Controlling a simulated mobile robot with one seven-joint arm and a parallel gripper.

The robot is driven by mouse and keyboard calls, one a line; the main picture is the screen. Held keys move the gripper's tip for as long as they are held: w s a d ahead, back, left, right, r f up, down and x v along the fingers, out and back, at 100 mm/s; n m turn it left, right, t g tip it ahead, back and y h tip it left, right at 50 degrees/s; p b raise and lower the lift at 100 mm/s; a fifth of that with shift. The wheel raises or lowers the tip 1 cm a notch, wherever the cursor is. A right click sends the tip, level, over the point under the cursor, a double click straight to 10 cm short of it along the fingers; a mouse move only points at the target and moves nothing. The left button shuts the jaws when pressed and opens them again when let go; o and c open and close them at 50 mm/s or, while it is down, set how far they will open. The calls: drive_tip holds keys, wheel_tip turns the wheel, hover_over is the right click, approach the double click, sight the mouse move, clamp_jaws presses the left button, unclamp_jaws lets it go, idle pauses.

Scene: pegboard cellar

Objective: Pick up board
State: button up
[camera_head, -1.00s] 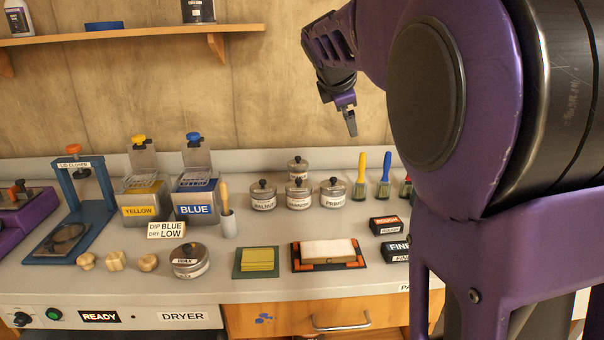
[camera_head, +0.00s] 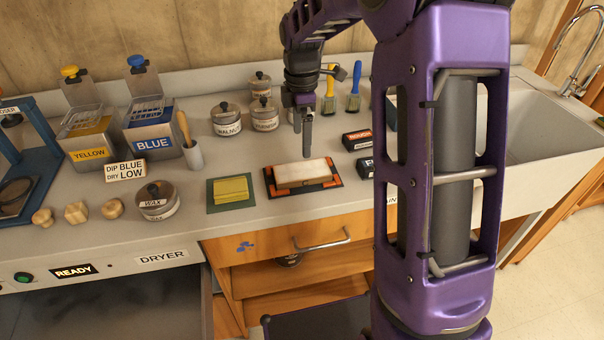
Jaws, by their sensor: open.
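The board (camera_head: 302,173) is a pale, flat rectangular block. It lies on a dark mat with orange corner pieces (camera_head: 330,185) near the front of the bench. My gripper (camera_head: 307,145) points down just above or behind the board's far edge, apart from it as far as I can see. I see it nearly edge-on, with the jaws open and nothing held between them.
Left of the mat is a green pad with a yellow block (camera_head: 230,190). Black sanding blocks (camera_head: 357,140) lie to the right. Lidded tins (camera_head: 264,118) and blue and yellow brushes (camera_head: 353,98) stand behind. A sink (camera_head: 540,130) is at far right.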

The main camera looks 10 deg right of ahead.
sight(302, 170)
wheel_tip(302, 170, down, 10)
drive_tip(key=shift+w+f+b, duration=0.15)
drive_tip(key=shift+b, duration=0.25)
drive_tip(key=c, duration=1.2)
